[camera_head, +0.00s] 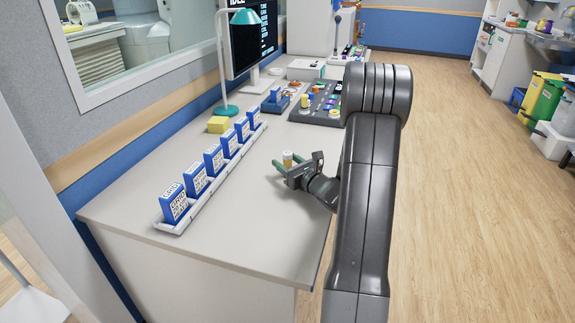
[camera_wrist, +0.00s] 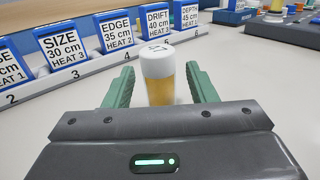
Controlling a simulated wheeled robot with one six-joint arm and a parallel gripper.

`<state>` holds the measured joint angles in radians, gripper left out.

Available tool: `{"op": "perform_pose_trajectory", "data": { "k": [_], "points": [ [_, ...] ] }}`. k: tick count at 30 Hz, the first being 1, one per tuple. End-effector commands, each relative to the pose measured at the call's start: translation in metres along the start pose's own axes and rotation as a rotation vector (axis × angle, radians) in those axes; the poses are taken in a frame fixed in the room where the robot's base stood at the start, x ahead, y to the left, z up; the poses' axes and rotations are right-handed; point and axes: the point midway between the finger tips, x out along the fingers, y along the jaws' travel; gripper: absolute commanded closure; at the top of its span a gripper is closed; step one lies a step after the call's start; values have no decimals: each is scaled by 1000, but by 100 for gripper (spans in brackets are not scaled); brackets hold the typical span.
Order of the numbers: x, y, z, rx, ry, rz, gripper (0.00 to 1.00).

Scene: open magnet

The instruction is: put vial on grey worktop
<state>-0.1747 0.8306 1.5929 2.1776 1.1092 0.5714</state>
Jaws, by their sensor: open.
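The vial (camera_wrist: 159,80) has a white cap and an amber lower part. It stands upright on the grey worktop (camera_head: 250,225), between the two green fingers of my gripper (camera_wrist: 160,88). The gripper is open, with a visible gap on each side of the vial. In the head view the vial (camera_head: 288,158) shows small between the fingers of my gripper (camera_head: 285,166), low over the worktop's right half.
A white rack (camera_head: 160,226) with several blue labelled cards stands left of the gripper. A yellow block (camera_head: 218,124), a teal lamp (camera_head: 225,110) and a dark tray of parts (camera_head: 318,104) are farther back. Worktop in front of the gripper is clear; its right edge is near.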

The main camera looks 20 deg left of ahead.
Motion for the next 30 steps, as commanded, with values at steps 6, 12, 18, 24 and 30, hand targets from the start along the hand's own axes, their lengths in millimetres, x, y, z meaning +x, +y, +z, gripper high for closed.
{"op": "perform_pose_trajectory", "data": {
  "k": [6, 12, 18, 24, 30],
  "points": [
    [0, 0, 0, 0, 0, 0, 60],
    [0, 0, 0, 0, 0, 0, 98],
    [0, 0, 0, -1, 0, 0, 100],
    [0, 0, 17, -4, -1, 0, 100],
    [0, 0, 57, -5, -3, 0, 100]
  ]
}}
